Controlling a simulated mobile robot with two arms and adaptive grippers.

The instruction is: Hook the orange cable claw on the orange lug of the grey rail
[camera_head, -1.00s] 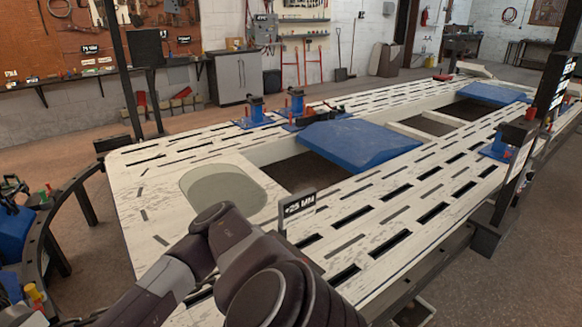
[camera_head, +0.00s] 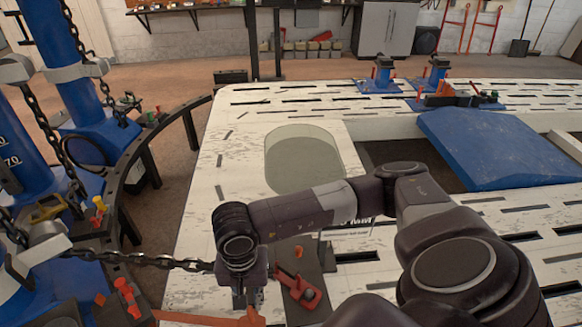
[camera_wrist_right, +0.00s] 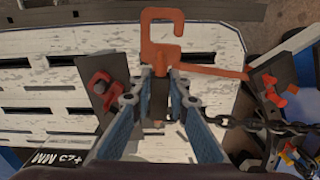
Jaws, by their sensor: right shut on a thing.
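My right gripper (camera_head: 245,303) points down over the near left part of the pale frame bench. In the right wrist view my right gripper (camera_wrist_right: 158,88) is shut on the orange cable claw (camera_wrist_right: 160,38), whose open hook sticks out beyond the fingertips. A dark chain (camera_head: 150,260) runs from the left to the gripper. Beside the gripper, an orange-red fitting (camera_head: 297,288) sits on a dark grey piece (camera_head: 318,268); it also shows in the wrist view (camera_wrist_right: 98,88), apart from the claw. I cannot tell whether these are the lug and rail. My left gripper is out of view.
Blue pulling towers (camera_head: 75,75) with hanging chains stand at the left, beside a curved dark rail (camera_head: 135,150). The slotted bench has an oval opening (camera_head: 305,160). A blue panel (camera_head: 505,150) lies at the right. My right forearm covers part of the bench.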

